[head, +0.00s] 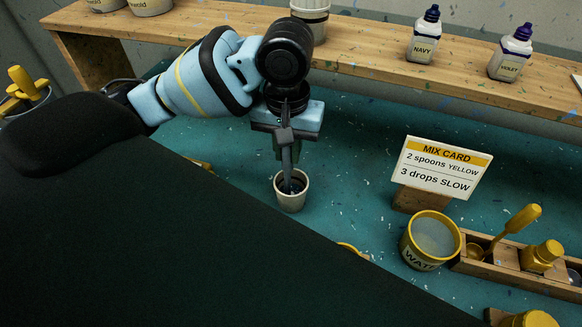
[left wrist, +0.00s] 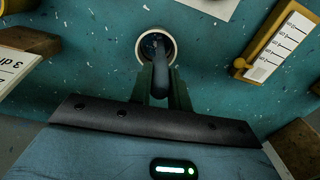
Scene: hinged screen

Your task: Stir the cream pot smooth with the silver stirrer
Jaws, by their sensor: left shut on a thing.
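The cream pot (head: 291,201) stands upright on the teal bench, below my left gripper (head: 287,152). Its pale rim also shows in the left wrist view (left wrist: 140,52), with something dark inside. My left gripper points down and is shut on the stirrer (head: 287,162), which looks dark grey here. The stirrer runs down from between the greenish fingers, and its lower end is inside the pot's mouth. In the left wrist view the stirrer (left wrist: 159,75) curves from the fingers into the pot. The pot's contents cannot be made out well. My right gripper is not in view.
A dark flat panel (head: 220,260) covers the lower left and hides much of the bench. A mix card (head: 441,167), a yellow water pot (head: 404,250) and a wooden rack (head: 520,277) stand at right. Bottles (head: 424,40) stand on the back shelf (head: 380,55).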

